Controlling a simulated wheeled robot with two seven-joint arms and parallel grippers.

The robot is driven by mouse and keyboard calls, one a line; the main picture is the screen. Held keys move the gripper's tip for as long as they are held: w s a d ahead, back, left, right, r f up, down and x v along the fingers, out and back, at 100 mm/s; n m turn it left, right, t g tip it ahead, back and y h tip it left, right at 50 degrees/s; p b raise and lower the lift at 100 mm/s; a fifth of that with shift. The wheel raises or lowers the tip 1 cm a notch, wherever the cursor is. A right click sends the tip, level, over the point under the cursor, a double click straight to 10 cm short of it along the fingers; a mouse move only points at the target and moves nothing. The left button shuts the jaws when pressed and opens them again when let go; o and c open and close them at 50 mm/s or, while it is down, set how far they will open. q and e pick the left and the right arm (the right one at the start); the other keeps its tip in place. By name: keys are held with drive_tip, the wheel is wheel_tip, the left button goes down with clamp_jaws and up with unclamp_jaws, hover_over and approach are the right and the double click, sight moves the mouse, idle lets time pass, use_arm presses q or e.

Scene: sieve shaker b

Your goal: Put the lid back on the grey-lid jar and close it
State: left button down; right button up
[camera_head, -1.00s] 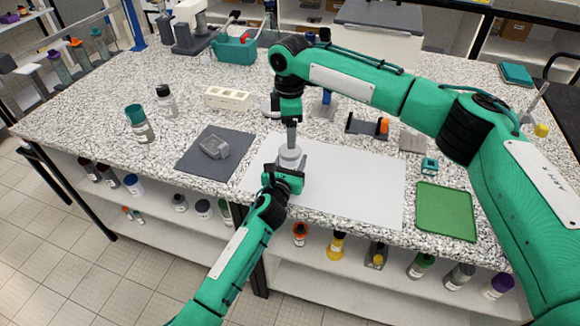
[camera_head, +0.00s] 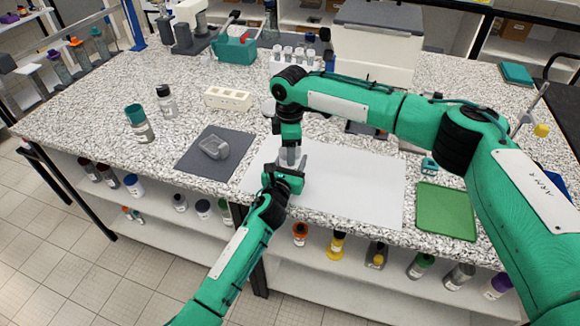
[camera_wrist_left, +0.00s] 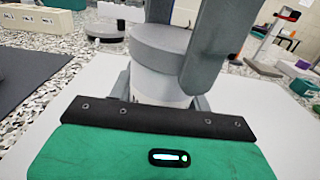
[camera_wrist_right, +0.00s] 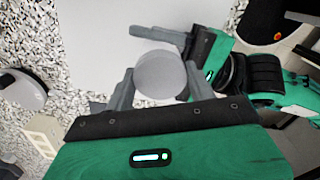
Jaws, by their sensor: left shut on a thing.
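The jar has a pale body (camera_wrist_left: 157,84) and a round grey lid (camera_wrist_left: 160,42). In the left wrist view the lid sits on top of the body and looks level; whether it is tight I cannot tell. My left gripper (camera_head: 283,172) is shut on the jar body from the front, just over the white sheet. My right gripper (camera_head: 289,157) points down over the jar. In the right wrist view its fingers stand on either side of the lid (camera_wrist_right: 160,75), with a slim gap, so it looks open. In the head view the grippers mostly hide the jar.
The jar is over a white sheet (camera_head: 350,190). A dark mat (camera_head: 190,165) with a grey object (camera_head: 214,147) lies to the left, a green tray (camera_head: 446,212) to the right. Two bottles (camera_head: 139,124) (camera_head: 166,102) and a white block rack (camera_head: 228,98) stand at the back left.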

drive_tip(key=c, duration=0.3)
drive_tip(key=o, duration=1.2)
drive_tip(key=shift+c, duration=0.2)
drive_tip(key=shift+r, duration=0.1)
wheel_tip(320, 180, up, 12)
use_arm(q)
drive_tip(key=c, duration=0.6)
unclamp_jaws()
